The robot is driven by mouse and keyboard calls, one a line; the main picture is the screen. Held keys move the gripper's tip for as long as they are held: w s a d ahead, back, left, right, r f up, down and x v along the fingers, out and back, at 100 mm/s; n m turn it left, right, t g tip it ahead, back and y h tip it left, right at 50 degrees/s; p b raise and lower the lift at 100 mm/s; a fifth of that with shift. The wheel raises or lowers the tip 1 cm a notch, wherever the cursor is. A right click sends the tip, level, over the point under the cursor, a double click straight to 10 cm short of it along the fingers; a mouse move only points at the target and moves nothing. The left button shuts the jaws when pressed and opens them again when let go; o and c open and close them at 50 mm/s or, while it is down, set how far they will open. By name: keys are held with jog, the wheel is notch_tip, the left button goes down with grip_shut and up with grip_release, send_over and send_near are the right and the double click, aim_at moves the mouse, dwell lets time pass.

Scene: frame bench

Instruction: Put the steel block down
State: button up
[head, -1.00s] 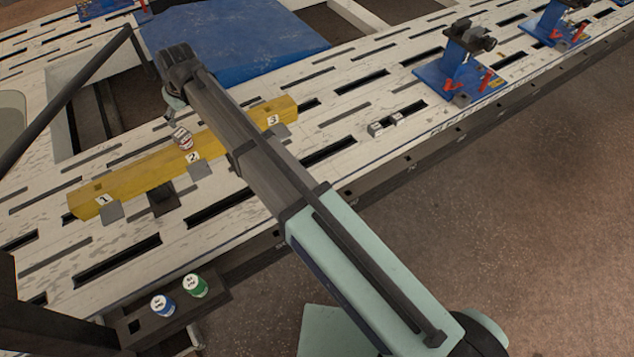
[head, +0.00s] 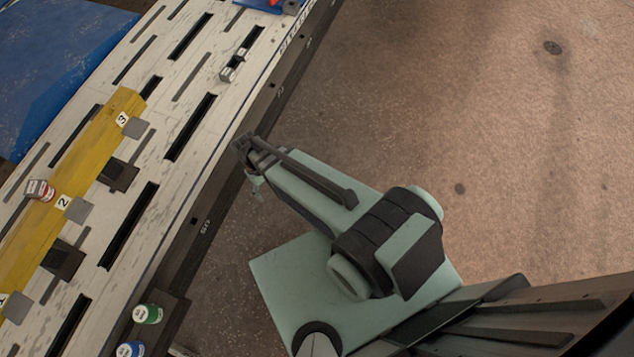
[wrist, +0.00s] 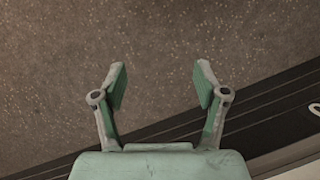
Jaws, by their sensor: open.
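Two small grey metal blocks sit close together on the slotted bench top, one nearer (head: 227,74) and one farther (head: 241,54) in the head view. I cannot tell from their labels which is the steel block. My gripper (wrist: 160,80) is open and empty in the wrist view, with bare floor between its fingers. In the head view my gripper (head: 257,188) is small and partly hidden under the wrist, just off the bench's front edge and apart from the blocks.
A yellow beam (head: 90,150) with number tags and grey square plates lies on the bench (head: 185,120). Green (head: 147,314) and blue (head: 130,349) cans stand on a side shelf. A blue sheet (head: 60,60) lies behind. Open floor is at right.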

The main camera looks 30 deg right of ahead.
jog(key=s+d+f+m+g, duration=0.1)
jog(key=s+d, duration=0.4)
jog(key=s, duration=0.6)
jog(key=s+d+f+m+g, duration=0.2)
jog(key=s+d, duration=0.4)
jog(key=s, duration=0.5)
jog(key=shift+m+y, duration=0.3)
jog(key=shift+m, duration=0.1)
